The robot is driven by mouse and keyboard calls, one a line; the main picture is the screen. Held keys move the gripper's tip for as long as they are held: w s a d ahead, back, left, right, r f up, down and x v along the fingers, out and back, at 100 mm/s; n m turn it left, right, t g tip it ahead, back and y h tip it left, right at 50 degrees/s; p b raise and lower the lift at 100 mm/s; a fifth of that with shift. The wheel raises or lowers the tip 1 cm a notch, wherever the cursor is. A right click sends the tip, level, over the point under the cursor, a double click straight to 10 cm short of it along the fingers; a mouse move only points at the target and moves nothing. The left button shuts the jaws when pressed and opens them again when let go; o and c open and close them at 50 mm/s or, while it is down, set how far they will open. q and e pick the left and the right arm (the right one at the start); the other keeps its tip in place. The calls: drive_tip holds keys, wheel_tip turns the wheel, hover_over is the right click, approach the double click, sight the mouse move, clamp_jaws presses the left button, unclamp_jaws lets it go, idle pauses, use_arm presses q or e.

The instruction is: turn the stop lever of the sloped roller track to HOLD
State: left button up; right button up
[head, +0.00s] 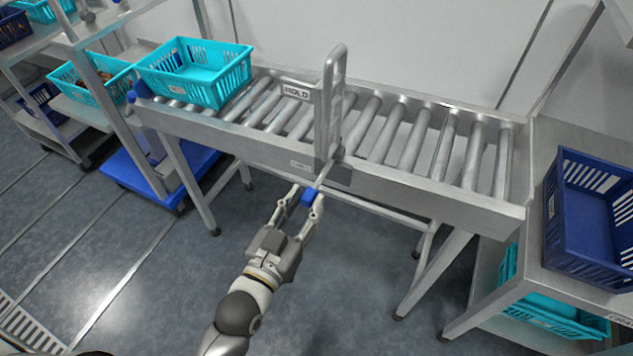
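The sloped roller track (420,185) runs across the view. Its stop gate (329,110), an upright metal plate with a loop on top, stands across the rollers near the middle. The stop lever (311,195) is a short rod with a blue knob, sticking out from the near rail towards me. My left gripper (307,193) is at the knob, its fingers apart on either side of it. The right finger looks close to the knob; contact is unclear. My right gripper is not in view.
A turquoise crate (222,92) sits on the track's left end, left of the gate. The rollers right of the gate are bare. A dark blue crate (556,230) stands on the right table. A shelf with more crates stands at the left, near a blue platform (122,178).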

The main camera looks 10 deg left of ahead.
sight(317, 183)
use_arm(q)
drive_tip(key=x, duration=0.5)
drive_tip(key=shift+w+d, duration=0.15)
drive_tip(key=shift+w, duration=0.15)
clamp_jaws()
